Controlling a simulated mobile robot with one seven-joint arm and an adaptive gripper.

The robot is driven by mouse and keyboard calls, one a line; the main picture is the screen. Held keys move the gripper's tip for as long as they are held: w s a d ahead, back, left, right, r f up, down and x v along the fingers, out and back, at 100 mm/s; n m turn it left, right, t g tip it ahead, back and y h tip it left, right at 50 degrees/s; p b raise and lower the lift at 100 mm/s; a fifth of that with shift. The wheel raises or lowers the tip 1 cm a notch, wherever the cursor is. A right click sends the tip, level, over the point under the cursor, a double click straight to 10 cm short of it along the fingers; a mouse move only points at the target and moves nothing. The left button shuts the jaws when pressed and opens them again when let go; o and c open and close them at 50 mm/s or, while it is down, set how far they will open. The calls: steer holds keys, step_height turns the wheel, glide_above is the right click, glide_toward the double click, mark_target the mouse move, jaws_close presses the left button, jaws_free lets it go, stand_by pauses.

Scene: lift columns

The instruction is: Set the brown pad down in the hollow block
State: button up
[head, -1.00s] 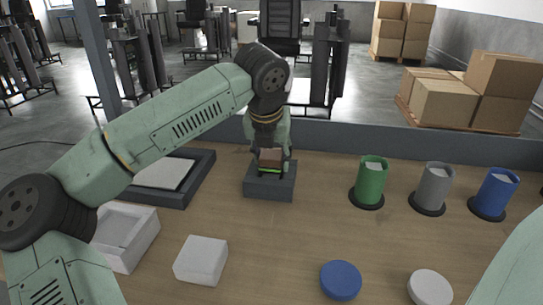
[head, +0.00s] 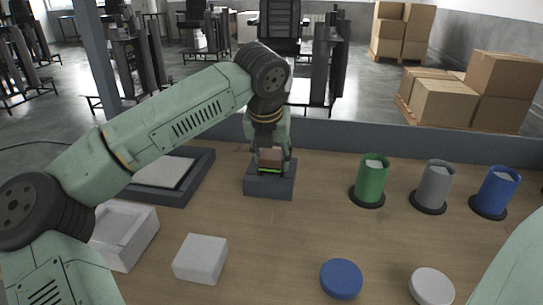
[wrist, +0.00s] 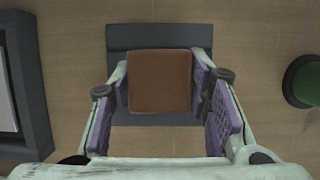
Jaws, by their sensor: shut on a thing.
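The brown pad (head: 271,156) is between the fingers of my gripper (head: 271,160), which is shut on its two sides. In the wrist view the pad (wrist: 160,81) shows its square brown top, with the purple finger pads of my gripper (wrist: 161,92) at its left and right. The dark grey hollow block (head: 269,187) stands on the table right under the pad; it also shows in the wrist view (wrist: 160,37). A bright green strip shows just below the pad at the block's top. The hollow is hidden by the pad, and I cannot tell whether the pad touches its floor.
A dark tray with a light panel (head: 164,172) lies left of the block. A white open box (head: 122,235) and a white block (head: 201,259) stand in front. Green (head: 371,181), grey (head: 433,187) and blue (head: 494,193) cups stand right. Blue (head: 341,279) and white (head: 431,287) discs lie nearer.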

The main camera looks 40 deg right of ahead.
steer(key=o, duration=1.2)
steer(key=shift+c, duration=0.2)
steer(key=shift+r+p, duration=2.1)
steer(key=shift+r, duration=1.4)
